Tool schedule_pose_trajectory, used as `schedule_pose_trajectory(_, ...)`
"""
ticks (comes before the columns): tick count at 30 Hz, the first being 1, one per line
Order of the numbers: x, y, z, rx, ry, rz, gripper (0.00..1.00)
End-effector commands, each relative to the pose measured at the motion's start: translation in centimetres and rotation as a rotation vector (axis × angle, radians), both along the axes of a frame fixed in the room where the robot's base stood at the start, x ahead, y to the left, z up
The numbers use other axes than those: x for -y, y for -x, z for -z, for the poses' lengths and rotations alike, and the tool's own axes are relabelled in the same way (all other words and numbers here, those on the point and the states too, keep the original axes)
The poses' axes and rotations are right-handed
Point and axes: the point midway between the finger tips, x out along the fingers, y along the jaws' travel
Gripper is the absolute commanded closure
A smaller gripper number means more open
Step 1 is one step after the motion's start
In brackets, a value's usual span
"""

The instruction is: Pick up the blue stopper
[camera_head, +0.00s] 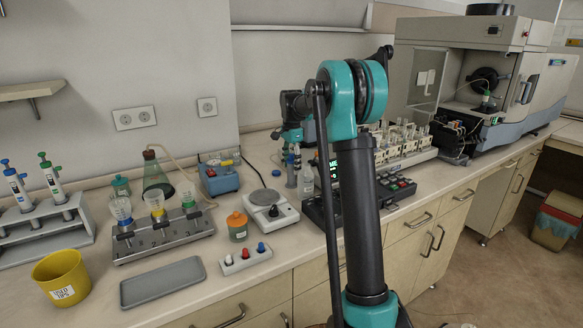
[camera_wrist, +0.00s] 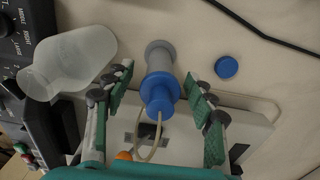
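A round blue stopper-like cap (camera_wrist: 226,67) lies on the counter in the wrist view, outside and to the right of my gripper's fingers. It also shows as a small blue spot in the head view (camera_head: 276,173). My gripper (camera_wrist: 160,98) is open, with green-padded fingers on either side of a grey bottle (camera_wrist: 160,56) with a blue top (camera_wrist: 159,93) and a thin pale tube. I cannot tell whether the fingers touch it. Another small blue stopper (camera_head: 261,247) stands in a white holder (camera_head: 245,260) beside a red and a white one.
A translucent bottle (camera_wrist: 75,62) is left of the fingers in the wrist view. A black control box (camera_wrist: 28,40) is beyond it. A black cable crosses the upper right.

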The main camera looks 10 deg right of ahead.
Motion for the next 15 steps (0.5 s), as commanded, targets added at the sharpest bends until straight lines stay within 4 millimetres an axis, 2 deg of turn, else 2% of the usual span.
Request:
schedule_pose_trajectory(1,0.0,0.0,-0.01,0.0,0.0,0.0,0.54)
schedule_pose_trajectory(11,-0.01,0.0,-0.03,0.0,0.0,0.0,0.95)
schedule_pose_trajectory(15,0.0,0.01,-0.03,0.0,0.0,0.0,0.95)
